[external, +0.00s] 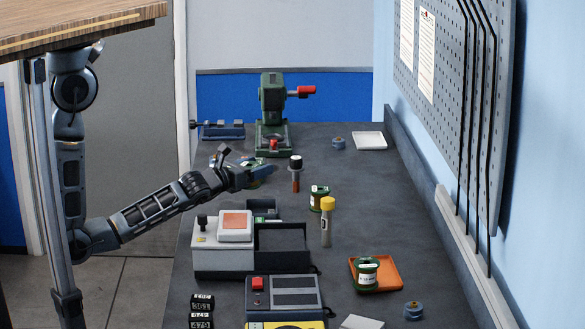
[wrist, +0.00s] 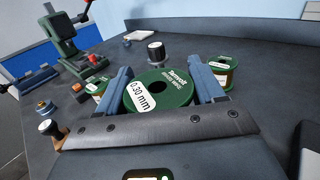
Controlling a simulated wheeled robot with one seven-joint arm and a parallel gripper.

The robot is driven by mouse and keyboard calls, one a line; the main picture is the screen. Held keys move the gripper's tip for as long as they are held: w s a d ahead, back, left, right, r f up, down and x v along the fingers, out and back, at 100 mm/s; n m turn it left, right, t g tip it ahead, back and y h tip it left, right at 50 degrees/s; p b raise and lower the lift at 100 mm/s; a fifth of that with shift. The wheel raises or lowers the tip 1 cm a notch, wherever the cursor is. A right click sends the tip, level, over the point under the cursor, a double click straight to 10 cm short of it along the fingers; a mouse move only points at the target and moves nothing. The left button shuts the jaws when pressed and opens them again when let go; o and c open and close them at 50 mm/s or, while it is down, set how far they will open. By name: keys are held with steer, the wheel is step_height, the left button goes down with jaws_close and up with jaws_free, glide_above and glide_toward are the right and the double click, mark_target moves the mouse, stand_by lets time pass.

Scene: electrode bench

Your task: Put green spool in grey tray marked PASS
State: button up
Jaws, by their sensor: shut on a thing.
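My gripper (external: 262,173) is over the far middle of the bench, shut on a green spool (wrist: 165,92). In the wrist view the spool sits between the two blue fingers, its round face labelled "0.30 mm" towards the camera. In the external view the fingers mostly hide it. Another green spool (external: 319,198) stands on the bench nearby, and one more (external: 367,272) is at the orange tray (external: 394,266). A pale tray (external: 369,141) lies at the far right; part of another pale item (external: 361,322) shows at the front edge. I can read no PASS mark.
A green press (external: 273,108) stands behind. A boxy device (external: 224,256) and an open dark bin (external: 281,248) fill the near left.

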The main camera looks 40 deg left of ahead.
mark_target(255, 183)
steer(key=shift+f+b, duration=0.5)
steer(key=shift+f, duration=1.1)
steer(key=shift+f+b, duration=0.3)
steer(key=shift+f, duration=0.3)
steer(key=o, duration=1.5)
steer(key=shift+r, duration=0.2)
steer(key=shift+r+p, duration=0.5)
steer(key=shift+r, duration=0.05)
steer(key=s+b, duration=0.1)
steer(key=s, duration=0.2)
steer(key=s+b, duration=0.1)
steer(key=s, duration=0.3)
steer(key=s+a, duration=0.1)
steer(key=s, duration=0.2)
steer(key=shift+s+f+b, duration=0.35)
steer(key=shift+b, duration=0.05)
steer(key=shift+s+r, duration=0.15)
steer(key=shift+s, duration=0.5)
